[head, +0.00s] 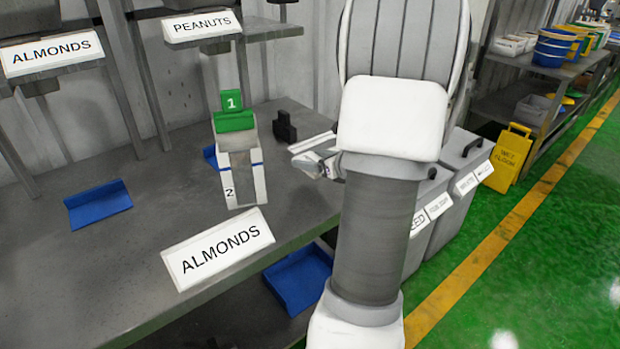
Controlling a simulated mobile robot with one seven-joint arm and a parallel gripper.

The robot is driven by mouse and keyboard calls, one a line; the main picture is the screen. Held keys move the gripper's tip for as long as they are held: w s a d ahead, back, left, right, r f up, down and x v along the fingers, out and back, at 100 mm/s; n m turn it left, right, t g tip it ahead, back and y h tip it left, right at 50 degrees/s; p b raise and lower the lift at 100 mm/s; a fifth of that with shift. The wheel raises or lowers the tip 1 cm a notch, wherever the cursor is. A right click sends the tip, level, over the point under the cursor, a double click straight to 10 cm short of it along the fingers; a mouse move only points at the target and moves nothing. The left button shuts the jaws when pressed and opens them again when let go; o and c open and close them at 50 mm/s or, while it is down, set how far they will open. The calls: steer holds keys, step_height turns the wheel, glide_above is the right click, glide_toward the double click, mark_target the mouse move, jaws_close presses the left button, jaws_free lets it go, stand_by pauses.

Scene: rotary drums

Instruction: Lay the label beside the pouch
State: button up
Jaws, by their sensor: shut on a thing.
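My gripper (316,160) is at the right part of the grey table, left of my arm, which hides much of it. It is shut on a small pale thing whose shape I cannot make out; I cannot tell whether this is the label. No pouch can be made out with certainty. A large white ALMONDS sign (218,250) is at the table's front edge, well to the left of and nearer than my gripper.
On the table (100,265) are a blue tray (98,204), a green-and-white stand (241,178) marked 1 and 2, and a black block (285,127) near my gripper. Grey bins (466,160) stand at right. The table's left part is mostly clear.

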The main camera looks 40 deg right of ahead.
mark_target(310, 181)
steer(key=shift+w+f, duration=0.45)
steer(key=shift+f+b, duration=0.8)
steer(key=shift+f, duration=0.95)
steer(key=shift+f, duration=0.1)
steer(key=shift+f, duration=0.15)
steer(key=o, duration=1.3)
